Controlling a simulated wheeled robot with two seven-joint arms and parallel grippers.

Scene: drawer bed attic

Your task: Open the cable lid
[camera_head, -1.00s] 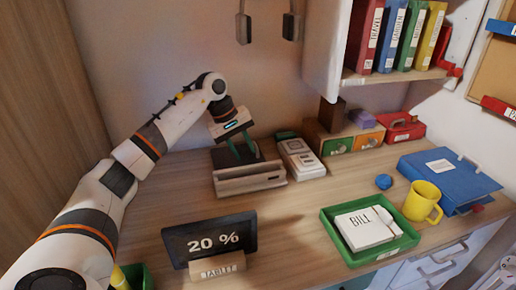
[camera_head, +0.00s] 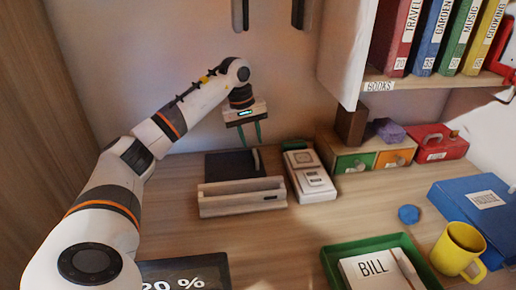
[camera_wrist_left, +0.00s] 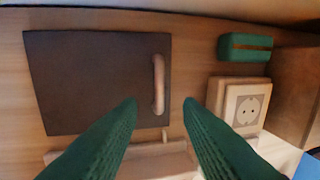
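The cable lid (camera_head: 226,165) is a dark square panel lying flat at the back of the desk. It also shows in the left wrist view (camera_wrist_left: 85,85). A pale bar handle (camera_wrist_left: 158,84) stands along its right side. My left gripper (camera_head: 250,143) hangs above the lid, near the handle. In the wrist view its two green fingers (camera_wrist_left: 160,103) are apart, with nothing between them; the handle shows beyond the gap, untouched. The lid looks closed. My right gripper is in neither view.
A wooden tray-like stand (camera_head: 242,198) sits directly in front of the lid. A white socket block (camera_head: 310,176) stands to its right, with a green box (camera_wrist_left: 245,47) behind. Small drawers (camera_head: 372,160) stand farther right. The wall is close behind.

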